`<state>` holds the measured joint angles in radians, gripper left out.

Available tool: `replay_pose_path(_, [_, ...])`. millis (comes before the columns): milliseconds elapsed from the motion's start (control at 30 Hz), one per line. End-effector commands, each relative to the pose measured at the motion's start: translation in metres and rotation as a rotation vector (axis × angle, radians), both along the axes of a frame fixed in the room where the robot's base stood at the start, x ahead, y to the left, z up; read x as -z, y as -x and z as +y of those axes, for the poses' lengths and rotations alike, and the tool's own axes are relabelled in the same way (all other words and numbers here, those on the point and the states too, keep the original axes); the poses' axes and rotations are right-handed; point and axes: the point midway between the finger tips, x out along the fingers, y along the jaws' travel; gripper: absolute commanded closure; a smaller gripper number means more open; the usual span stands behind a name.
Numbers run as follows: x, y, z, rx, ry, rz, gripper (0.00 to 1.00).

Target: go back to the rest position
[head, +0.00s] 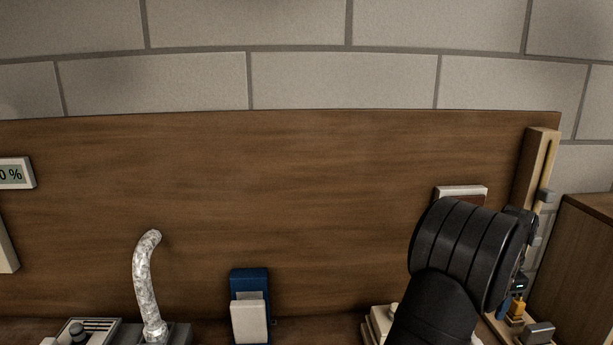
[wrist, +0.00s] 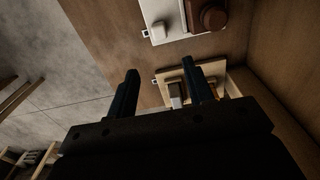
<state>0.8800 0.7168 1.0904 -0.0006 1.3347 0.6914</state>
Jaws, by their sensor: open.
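My gripper (wrist: 160,66) shows in the wrist view with its two dark fingers apart and nothing between them. Beyond the fingertips is a pale board (wrist: 165,72) with small grey parts on it. In the head view my black arm rises at the lower right, in front of the wooden panel (head: 300,190). The arm mostly hides the gripper there; only dark parts show past its right side, near the wooden post (head: 533,165).
A silver flexible duct (head: 146,285) and a blue-and-white box (head: 250,308) stand lower left and centre. A percent display (head: 15,173) hangs at the left. A wooden cabinet (head: 590,255) stands far right. The wrist view shows a white plate with a brown round part (wrist: 212,18).

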Motion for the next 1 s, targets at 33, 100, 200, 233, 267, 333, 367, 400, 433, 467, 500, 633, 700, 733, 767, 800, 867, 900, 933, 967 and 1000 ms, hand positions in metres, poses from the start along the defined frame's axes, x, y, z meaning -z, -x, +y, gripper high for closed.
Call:
replay_pose_path(33, [0.011, 0.0, 0.001, 0.0, -0.002, 0.002, 0.53])
replay_pose_path(100, [0.024, 0.0, 0.001, 0.0, -0.002, 0.002, 0.53])
replay_pose_path(200, [0.045, 0.0, 0.001, 0.0, -0.002, 0.001, 0.53])
replay_pose_path(233, [0.051, 0.0, 0.001, 0.0, -0.003, 0.002, 0.53])
replay_pose_path(267, [0.057, 0.0, 0.001, 0.0, -0.002, 0.002, 0.53])
replay_pose_path(333, [0.071, 0.0, 0.001, 0.0, -0.002, 0.001, 0.53])
replay_pose_path(367, [0.077, 0.0, 0.001, 0.0, -0.002, 0.001, 0.53])
replay_pose_path(400, [0.085, 0.0, 0.001, 0.0, -0.003, 0.002, 0.53])
replay_pose_path(433, [0.091, 0.0, 0.001, 0.0, -0.002, 0.001, 0.53])
replay_pose_path(467, [0.097, 0.0, 0.001, 0.0, -0.003, 0.002, 0.53])
replay_pose_path(500, [0.105, 0.0, 0.001, 0.0, -0.003, 0.002, 0.53])
replay_pose_path(633, [0.132, 0.0, 0.001, -0.001, -0.003, 0.002, 0.53])
replay_pose_path(700, [0.145, 0.0, 0.001, -0.001, -0.003, 0.002, 0.53])
replay_pose_path(733, [0.147, -0.001, 0.005, -0.002, -0.002, 0.001, 0.53])
replay_pose_path(767, [0.144, -0.001, 0.013, -0.004, 0.0, -0.001, 0.53])
replay_pose_path(800, [0.143, -0.002, 0.021, -0.005, 0.0, -0.002, 0.53])
replay_pose_path(867, [0.143, -0.001, 0.033, -0.004, 0.0, -0.002, 0.53])
replay_pose_path(900, [0.14, -0.001, 0.037, -0.002, 0.002, -0.004, 0.53])
replay_pose_path(933, [0.131, -0.001, 0.035, -0.001, 0.004, -0.005, 0.53])
replay_pose_path(967, [0.125, -0.001, 0.034, 0.0, 0.004, -0.006, 0.53])
replay_pose_path(1000, [0.117, -0.001, 0.034, 0.0, 0.003, -0.005, 0.53])
